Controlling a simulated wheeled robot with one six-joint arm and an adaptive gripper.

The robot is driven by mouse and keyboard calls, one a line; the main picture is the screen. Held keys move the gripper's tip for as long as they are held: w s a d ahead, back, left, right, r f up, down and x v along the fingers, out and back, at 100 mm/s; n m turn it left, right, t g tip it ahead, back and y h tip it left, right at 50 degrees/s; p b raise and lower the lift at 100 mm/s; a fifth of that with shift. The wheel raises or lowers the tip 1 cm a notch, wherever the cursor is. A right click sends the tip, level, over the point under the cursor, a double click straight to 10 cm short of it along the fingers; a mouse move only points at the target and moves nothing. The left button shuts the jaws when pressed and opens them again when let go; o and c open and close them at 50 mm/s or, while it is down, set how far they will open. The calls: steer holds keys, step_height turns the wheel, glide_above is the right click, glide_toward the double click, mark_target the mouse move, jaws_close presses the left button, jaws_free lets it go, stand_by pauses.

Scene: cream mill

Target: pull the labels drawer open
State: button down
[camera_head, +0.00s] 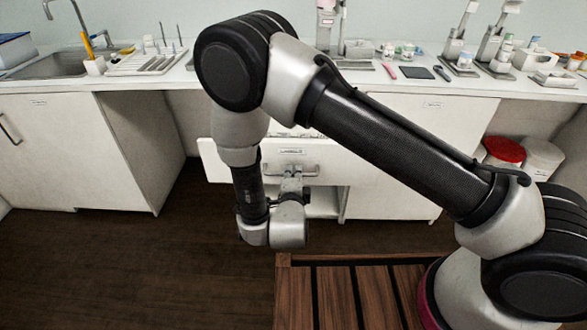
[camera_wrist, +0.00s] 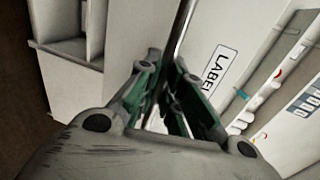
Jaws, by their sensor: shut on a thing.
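The labels drawer (camera_head: 215,164) is a white drawer under the counter. It stands out from the cabinet face, and some of its contents show over the front panel. Its metal bar handle (camera_head: 313,171) runs across the front below a label plate. In the wrist view the bar handle (camera_wrist: 183,28) comes down between the fingers, beside the printed label (camera_wrist: 219,66). My gripper (camera_head: 291,180) is shut on the handle, and it also shows in the wrist view (camera_wrist: 168,75). My arm hides part of the drawer in the head view.
An open shelf space (camera_head: 321,203) lies below the drawer. A white cabinet door (camera_head: 395,160) is to the right and a sink (camera_head: 55,66) to the left. A slatted wooden platform (camera_head: 340,295) lies in front. The dark floor (camera_head: 120,260) at left is clear.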

steer(key=shift+v, duration=0.85)
steer(key=shift+f, duration=0.25)
steer(key=c, duration=1.5)
jaws_free()
steer(key=shift+r, duration=0.15)
